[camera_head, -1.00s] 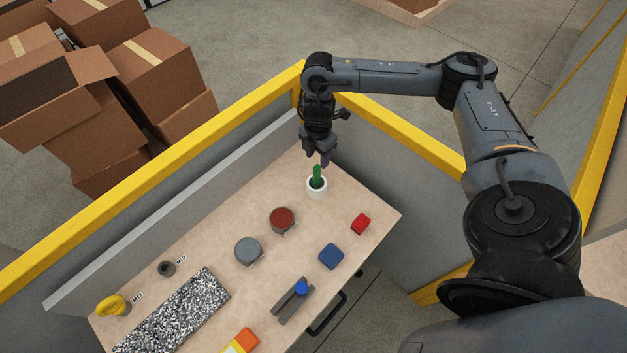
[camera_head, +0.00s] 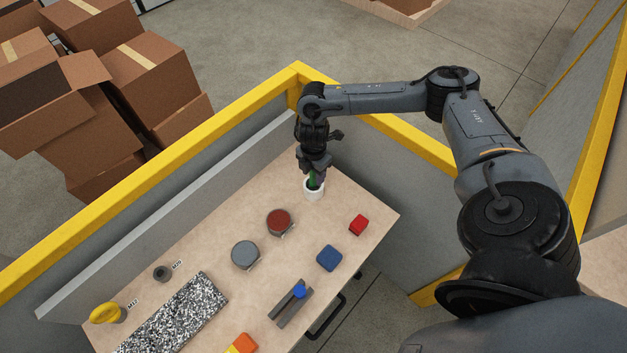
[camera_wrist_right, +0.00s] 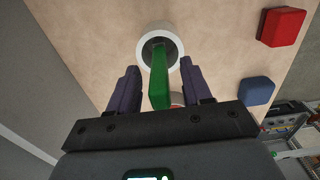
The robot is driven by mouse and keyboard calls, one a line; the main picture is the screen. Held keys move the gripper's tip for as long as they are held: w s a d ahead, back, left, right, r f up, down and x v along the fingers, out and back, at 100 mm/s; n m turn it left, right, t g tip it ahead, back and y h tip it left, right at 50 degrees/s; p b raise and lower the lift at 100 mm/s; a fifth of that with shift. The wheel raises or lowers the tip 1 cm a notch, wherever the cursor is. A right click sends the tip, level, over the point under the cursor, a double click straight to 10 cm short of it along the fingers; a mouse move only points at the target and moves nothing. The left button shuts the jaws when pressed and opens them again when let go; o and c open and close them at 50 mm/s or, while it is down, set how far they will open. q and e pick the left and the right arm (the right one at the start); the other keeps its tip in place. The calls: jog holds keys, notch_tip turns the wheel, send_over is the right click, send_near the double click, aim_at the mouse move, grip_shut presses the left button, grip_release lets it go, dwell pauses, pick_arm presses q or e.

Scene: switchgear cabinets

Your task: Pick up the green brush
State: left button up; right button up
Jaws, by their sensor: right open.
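The green brush (camera_head: 312,181) stands in a small white cup (camera_head: 314,194) near the far corner of the table. My right gripper (camera_head: 314,176) is directly above the cup, pointing down, and hides much of the brush. In the right wrist view the green brush (camera_wrist_right: 159,80) lies between the two open fingers of my right gripper (camera_wrist_right: 160,85), apart from both. Its lower end sits in the white cup (camera_wrist_right: 160,42). My left gripper is not in view.
On the table (camera_head: 210,255) are a red-brown round item (camera_head: 279,222), a grey round item (camera_head: 245,254), a red block (camera_head: 358,225), a blue block (camera_head: 329,258) and a speckled board (camera_head: 178,315). A yellow-topped wall (camera_head: 190,147) borders the table's back.

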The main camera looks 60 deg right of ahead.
jog(key=shift+c, duration=0.5)
grip_shut()
